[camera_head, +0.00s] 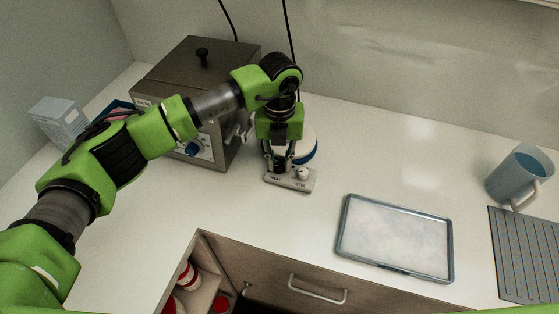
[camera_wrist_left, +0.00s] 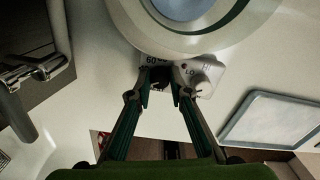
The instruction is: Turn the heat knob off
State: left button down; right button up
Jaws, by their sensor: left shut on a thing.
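A white hot plate (camera_head: 308,186) stands on the counter in front of the metal box, with a row of controls on its front panel. It also shows in the wrist view (camera_wrist_left: 214,72), with a "60" mark at left and "LO" and "HI" marks around a pale knob (camera_wrist_left: 197,80) at right. My left gripper (camera_head: 279,166) points down at the left part of this panel. In the wrist view its fingertips (camera_wrist_left: 162,80) are close together by the "60" mark, shut on the left-hand knob, which the fingers mostly hide. The right-hand knob (camera_head: 302,173) is free beside them. My right gripper is not seen.
A steel box (camera_head: 188,75) with a blue dial (camera_head: 194,148) stands close left of the gripper. A shallow tray (camera_head: 396,237) lies to the right, with a blue mug (camera_head: 520,175) beyond. An open drawer (camera_head: 185,290) is below the front edge.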

aim_at(279, 164)
pick_arm(q)
jog(key=c, duration=1.9)
grip_release()
notch_tip(279, 164, up, 12)
jog(key=shift+r, duration=0.1)
